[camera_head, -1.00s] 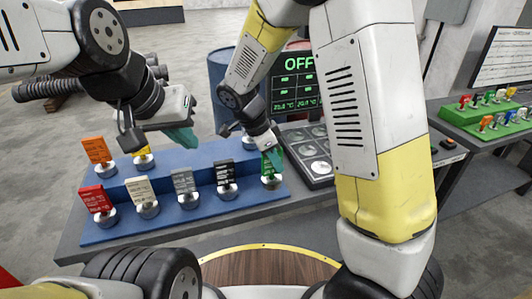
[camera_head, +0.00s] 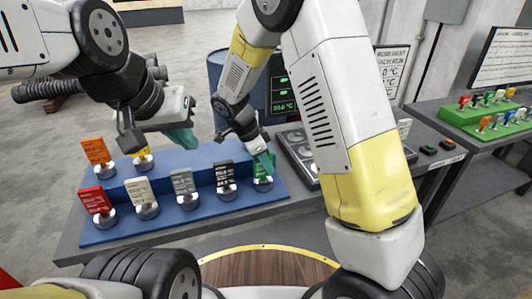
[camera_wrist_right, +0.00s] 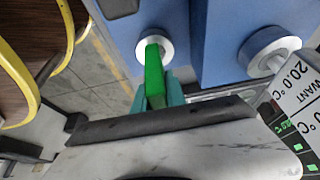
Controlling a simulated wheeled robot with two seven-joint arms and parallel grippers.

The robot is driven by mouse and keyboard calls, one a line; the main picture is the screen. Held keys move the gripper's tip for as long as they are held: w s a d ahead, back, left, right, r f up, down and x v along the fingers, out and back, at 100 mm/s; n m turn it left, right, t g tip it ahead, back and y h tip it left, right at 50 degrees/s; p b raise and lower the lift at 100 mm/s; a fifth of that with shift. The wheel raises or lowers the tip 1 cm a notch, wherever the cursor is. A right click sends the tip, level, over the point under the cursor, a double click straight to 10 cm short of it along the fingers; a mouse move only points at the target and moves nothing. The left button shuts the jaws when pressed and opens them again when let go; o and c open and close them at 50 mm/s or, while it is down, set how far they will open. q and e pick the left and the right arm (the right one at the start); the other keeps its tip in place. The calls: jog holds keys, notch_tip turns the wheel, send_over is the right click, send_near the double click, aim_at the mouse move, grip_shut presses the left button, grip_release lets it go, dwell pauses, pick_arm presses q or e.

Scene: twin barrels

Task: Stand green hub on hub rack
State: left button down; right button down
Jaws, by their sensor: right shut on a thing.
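The green hub (camera_head: 263,180) is an upright green card at the right end of the front row of the blue stepped rack (camera_head: 110,234). It also shows in the right wrist view (camera_wrist_right: 154,72), seen edge-on, with its upper end against a round grey base (camera_wrist_right: 168,50). My right gripper (camera_head: 264,160) is shut on the green hub from above; its teal fingers flank the card in the wrist view. Whether the card is seated in the base I cannot tell. My left gripper (camera_head: 182,138) hovers above the rack's left half, apart from the hubs; its finger gap is not clear.
In the front row stand red (camera_head: 96,199), beige (camera_head: 140,191), grey (camera_head: 183,181) and black (camera_head: 224,174) hubs. Orange (camera_head: 95,150) and yellow (camera_head: 142,152) ones stand behind. A bare round base (camera_wrist_right: 262,50) shows in the wrist view. A green rack (camera_head: 470,121) stands at right.

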jog(key=shift+f, duration=0.1)
jog(key=c, duration=1.4)
grip_release()
jog(key=shift+o, duration=0.2)
jog(key=v, duration=1.2)
jog(key=s+d+r+n+t+y, duration=0.2)
jog(key=s+d+r+n+y, duration=0.1)
jog(key=s+d+r+n, duration=0.2)
jog(key=s+d+r+n+t+y, duration=0.2)
jog(key=s+d+r+n, duration=0.4)
jog(key=s+d+n, duration=0.4)
jog(key=s+d+y, duration=0.1)
jog(key=s+d, duration=0.1)
jog(key=s, duration=0.1)
jog(key=shift+s+d+t+y, duration=0.25)
jog(key=shift+t+y, duration=0.05)
jog(key=shift+t, duration=0.1)
jog(key=shift+r, duration=0.15)
